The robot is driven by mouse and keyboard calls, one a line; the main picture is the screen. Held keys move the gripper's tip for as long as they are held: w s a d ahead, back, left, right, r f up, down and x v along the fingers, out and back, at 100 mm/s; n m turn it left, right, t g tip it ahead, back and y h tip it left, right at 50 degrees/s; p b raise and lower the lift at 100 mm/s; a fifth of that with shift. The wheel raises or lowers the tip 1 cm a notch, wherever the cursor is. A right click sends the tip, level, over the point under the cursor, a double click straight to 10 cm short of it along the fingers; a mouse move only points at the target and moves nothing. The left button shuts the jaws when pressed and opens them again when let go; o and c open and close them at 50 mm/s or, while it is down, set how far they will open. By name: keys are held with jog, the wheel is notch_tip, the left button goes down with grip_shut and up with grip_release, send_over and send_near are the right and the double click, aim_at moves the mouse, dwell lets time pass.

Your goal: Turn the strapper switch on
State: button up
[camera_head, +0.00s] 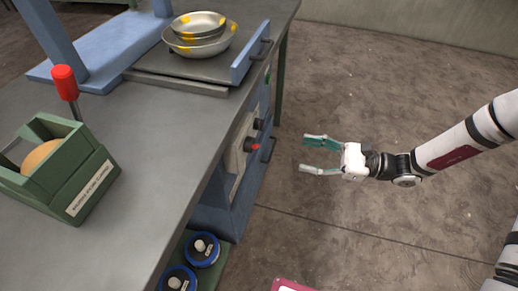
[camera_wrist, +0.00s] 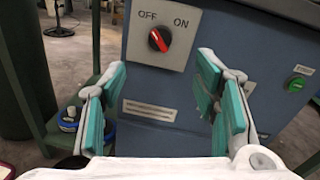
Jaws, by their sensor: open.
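The strapper switch is a black round knob with a red pointer (camera_wrist: 158,39) on a light plate marked OFF on the left and ON on the right. The red pointer slants to the upper left, toward OFF. In the head view, the switch (camera_head: 254,147) sticks out from the side of the blue-grey machine. My gripper (camera_head: 304,154) is open and empty, apart from the switch, with its fingers pointing at the machine's side. In the wrist view, the teal-padded fingers (camera_wrist: 161,66) stand wide on either side, with the knob between and slightly above them.
A green button (camera_wrist: 296,83) sits on the machine to the right of the switch. The grey worktop (camera_head: 150,130) holds stacked metal bowls (camera_head: 200,24) and a green box (camera_head: 68,180). Blue-rimmed round items (camera_head: 203,248) lie on a low shelf.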

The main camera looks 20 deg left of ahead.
aim_at(258, 146)
jog(key=a+b, duration=0.1)
jog(key=a, duration=0.3)
jog(key=s+a, duration=0.1)
jog(key=a, duration=0.4)
jog(key=a+b, duration=0.1)
jog(key=a, duration=0.3)
jog(key=shift+s+a+f+b, duration=0.1)
jog(key=shift+s+a+b, duration=0.2)
jog(key=shift+s+a, duration=0.05)
jog(key=c, duration=1.2)
